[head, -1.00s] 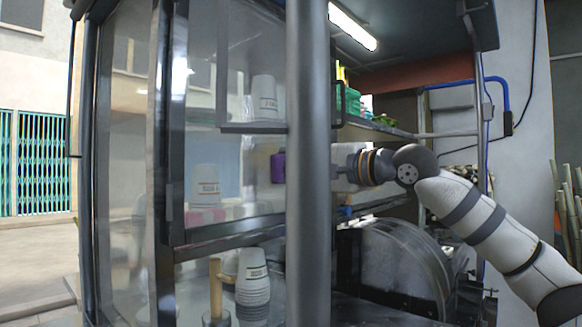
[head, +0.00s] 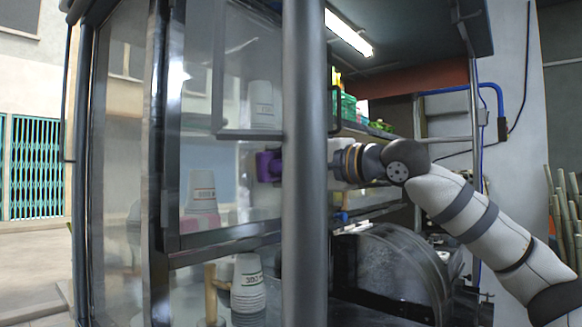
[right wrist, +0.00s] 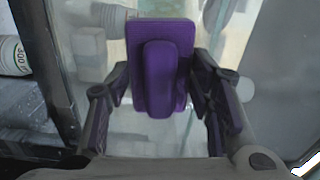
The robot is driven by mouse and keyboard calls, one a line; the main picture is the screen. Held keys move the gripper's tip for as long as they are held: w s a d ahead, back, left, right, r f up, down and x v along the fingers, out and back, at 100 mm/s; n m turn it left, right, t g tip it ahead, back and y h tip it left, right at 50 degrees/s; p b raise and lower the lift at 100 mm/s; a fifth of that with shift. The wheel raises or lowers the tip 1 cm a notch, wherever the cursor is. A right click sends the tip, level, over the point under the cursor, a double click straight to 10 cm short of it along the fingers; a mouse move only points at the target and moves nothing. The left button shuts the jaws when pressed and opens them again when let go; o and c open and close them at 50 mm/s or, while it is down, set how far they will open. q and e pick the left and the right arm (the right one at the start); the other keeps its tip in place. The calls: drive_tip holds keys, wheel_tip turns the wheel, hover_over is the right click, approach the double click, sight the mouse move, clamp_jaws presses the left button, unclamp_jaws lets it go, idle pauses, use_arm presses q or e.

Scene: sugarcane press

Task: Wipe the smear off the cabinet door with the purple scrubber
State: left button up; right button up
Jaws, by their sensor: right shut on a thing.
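The purple scrubber (head: 267,166) shows just left of the dark post in the head view, at the glass of the cabinet door (head: 225,205). In the right wrist view the scrubber (right wrist: 143,35) is a flat pad with a raised grip. My right gripper (right wrist: 160,80) is shut on that grip, with a finger on each side. In the head view its fingers are mostly hidden behind the post. I cannot tell whether the pad touches the glass. A faint brownish streak (head: 239,47) shows high on the glass; I cannot tell whether it is the smear. My left gripper is not in view.
The thick dark post (head: 304,230) stands in front of my right gripper in the head view. Stacked white cups (head: 248,285) stand behind the glass. A shelf with green items (head: 348,106) lies above my right wrist. A large round machine part (head: 385,265) is below.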

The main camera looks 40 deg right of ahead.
sight(241, 157)
drive_tip(key=shift+s+a, duration=0.2)
drive_tip(key=shift+a, duration=1.75)
drive_tip(key=shift+s+a, duration=0.15)
drive_tip(key=shift+a, duration=1.8)
drive_tip(key=shift+r, duration=0.75)
drive_tip(key=w+d, duration=0.1)
drive_tip(key=d, duration=1.1)
drive_tip(key=shift+s+d, duration=0.15)
drive_tip(key=shift+s, duration=1.35)
drive_tip(key=shift+s+d, duration=0.1)
drive_tip(key=shift+s, duration=1.35)
drive_tip(key=shift+s+d, duration=0.15)
drive_tip(key=shift+s, duration=1.3)
